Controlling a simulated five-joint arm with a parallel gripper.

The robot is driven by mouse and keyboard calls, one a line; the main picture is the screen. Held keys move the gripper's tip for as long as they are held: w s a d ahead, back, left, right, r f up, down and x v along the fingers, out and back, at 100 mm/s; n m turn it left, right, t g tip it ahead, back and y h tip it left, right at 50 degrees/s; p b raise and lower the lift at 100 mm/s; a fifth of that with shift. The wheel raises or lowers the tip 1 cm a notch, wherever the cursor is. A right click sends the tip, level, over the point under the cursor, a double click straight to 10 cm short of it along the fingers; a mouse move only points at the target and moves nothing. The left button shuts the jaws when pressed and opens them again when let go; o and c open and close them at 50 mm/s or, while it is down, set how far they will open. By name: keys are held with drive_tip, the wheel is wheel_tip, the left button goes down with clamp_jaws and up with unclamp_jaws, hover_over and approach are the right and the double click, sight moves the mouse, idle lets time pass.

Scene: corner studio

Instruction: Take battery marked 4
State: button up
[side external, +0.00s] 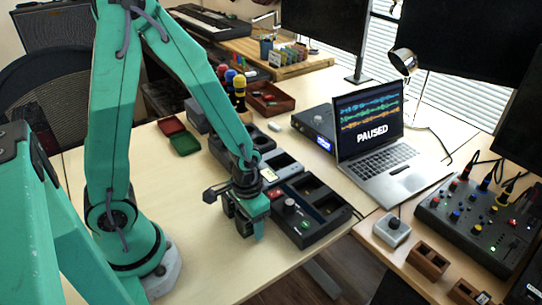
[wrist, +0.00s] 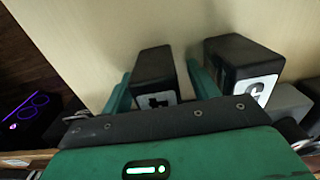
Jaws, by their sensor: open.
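My gripper (side external: 248,222) is low over the front edge of the table in the side view. In the wrist view its green fingers (wrist: 158,84) are open, one on each side of a black block-shaped battery (wrist: 153,66). That battery has a white label with a dark mark; my gripper's body hides part of it, and the mark looks like part of a 4. A second black battery (wrist: 240,56) stands to the right, outside the fingers, with a white label that reads like a 6 or G. I cannot tell whether the fingers touch either battery.
A black dock with bays and a knob (side external: 312,207) is just right of my gripper. Another dark unit (side external: 262,141) lies behind it. A laptop (side external: 385,150) reads PAUSED. Red and green trays (side external: 185,144) sit farther left. Bare tabletop (side external: 190,215) lies left of my gripper.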

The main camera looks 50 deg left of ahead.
drive_tip(key=shift+c, duration=0.2)
drive_tip(key=c, duration=1.2)
drive_tip(key=shift+r, duration=0.25)
drive_tip(key=shift+r, duration=1.85)
drive_tip(key=s+d+r, duration=0.2)
drive_tip(key=d, duration=0.1)
drive_tip(key=s+d+r, duration=0.2)
drive_tip(key=s+d, duration=0.1)
drive_tip(key=s+d+r, duration=0.2)
drive_tip(key=d+r, duration=0.1)
drive_tip(key=shift+s, duration=0.15)
